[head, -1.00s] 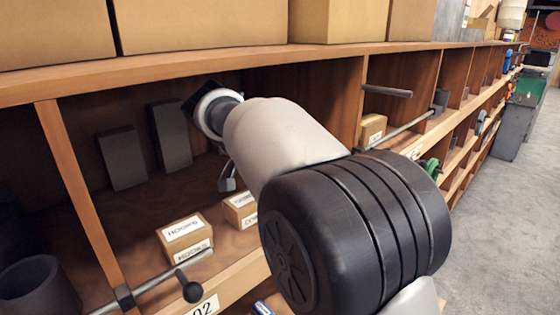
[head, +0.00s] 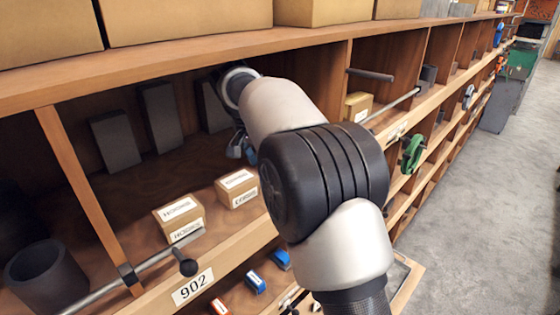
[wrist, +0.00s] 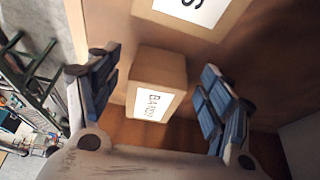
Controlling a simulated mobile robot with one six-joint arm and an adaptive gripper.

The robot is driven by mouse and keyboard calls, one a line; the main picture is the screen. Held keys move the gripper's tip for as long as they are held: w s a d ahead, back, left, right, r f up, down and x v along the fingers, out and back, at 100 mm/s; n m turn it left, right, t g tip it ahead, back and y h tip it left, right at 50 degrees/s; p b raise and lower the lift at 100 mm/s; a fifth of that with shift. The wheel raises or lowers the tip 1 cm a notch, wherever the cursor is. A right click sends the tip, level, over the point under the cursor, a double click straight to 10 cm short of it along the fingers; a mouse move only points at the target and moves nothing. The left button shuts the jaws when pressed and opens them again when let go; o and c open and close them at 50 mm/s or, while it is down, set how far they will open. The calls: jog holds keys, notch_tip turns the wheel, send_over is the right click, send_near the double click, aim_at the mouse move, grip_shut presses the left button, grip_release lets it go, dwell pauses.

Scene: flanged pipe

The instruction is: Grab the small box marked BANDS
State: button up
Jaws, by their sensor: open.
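The small box marked BANDS (wrist: 158,84) is brown cardboard with a white label on its front, in the middle of the wrist view. It sits in the shelf compartment. My gripper (wrist: 158,95) is open, with one blue-padded finger on each side of the box and a gap on both sides. In the head view, my gripper (head: 240,150) is inside the compartment, partly hidden by my arm. I cannot make out the BANDS box in the head view; my arm covers that part of the shelf.
Two other small labelled boxes, a left one (head: 178,220) and a right one (head: 237,188), stand near the shelf's front edge. Another box (wrist: 190,14) fills the top of the wrist view. Dark blocks (head: 115,140) stand behind. A rail with a knob (head: 187,266) crosses the left front.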

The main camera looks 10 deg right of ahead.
jog(key=w+d, duration=0.1)
jog(key=w+d+p, duration=0.1)
jog(key=d, duration=0.1)
jog(key=shift+w+d+f, duration=0.1)
jog(key=shift+w+d, duration=0.1)
jog(key=shift+d, duration=0.05)
jog(key=shift+d+f, duration=0.15)
jog(key=shift+f, duration=0.3)
jog(key=shift+a, duration=0.2)
jog(key=shift+c, duration=0.4)
jog(key=c, duration=1.3)
